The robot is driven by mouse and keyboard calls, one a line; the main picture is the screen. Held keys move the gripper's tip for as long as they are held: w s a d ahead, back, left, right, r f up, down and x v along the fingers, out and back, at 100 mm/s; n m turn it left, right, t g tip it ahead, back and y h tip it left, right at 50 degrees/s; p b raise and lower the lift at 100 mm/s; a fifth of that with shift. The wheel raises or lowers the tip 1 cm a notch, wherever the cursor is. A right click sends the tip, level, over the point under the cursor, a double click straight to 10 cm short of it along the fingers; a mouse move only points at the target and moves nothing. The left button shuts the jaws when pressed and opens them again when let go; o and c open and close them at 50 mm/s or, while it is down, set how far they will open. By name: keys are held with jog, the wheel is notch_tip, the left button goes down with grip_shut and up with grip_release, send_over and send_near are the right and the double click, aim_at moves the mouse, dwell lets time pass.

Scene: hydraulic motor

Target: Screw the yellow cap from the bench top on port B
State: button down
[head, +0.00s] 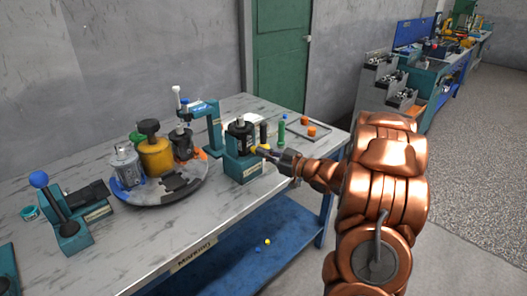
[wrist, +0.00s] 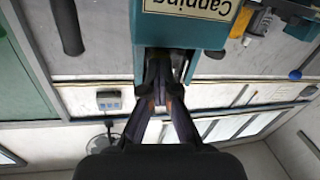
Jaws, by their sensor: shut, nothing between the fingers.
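In the head view, a dark motor (head: 240,132) stands upright in the teal capping station (head: 240,168) on the bench. A small yellow piece (head: 262,148) shows at the station's right side, right by the tips of my gripper (head: 272,152). It may be the yellow cap; I cannot tell whether it sits on a port. In the wrist view, my gripper (wrist: 160,82) is shut, with its fingers together against or just before the station (wrist: 190,35), whose "Capping" label is upside down. No cap shows between the fingers. Port B cannot be made out.
A round turntable (head: 178,192) with several motors stands left of the station, with a teal press (head: 212,122) behind. A green bottle (head: 282,130) and a tray (head: 318,127) with orange pieces stand to the right. A small yellow item (head: 267,241) lies on the blue lower shelf.

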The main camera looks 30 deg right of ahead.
jog(key=shift+w+r+m+p, duration=0.1)
jog(key=shift+m+p, duration=1.5)
jog(key=shift+p, duration=1.75)
jog(key=c, duration=1.2)
grip_release()
jog(key=shift+c, duration=0.2)
jog(key=n+b, duration=0.9)
jog(key=b, duration=0.8)
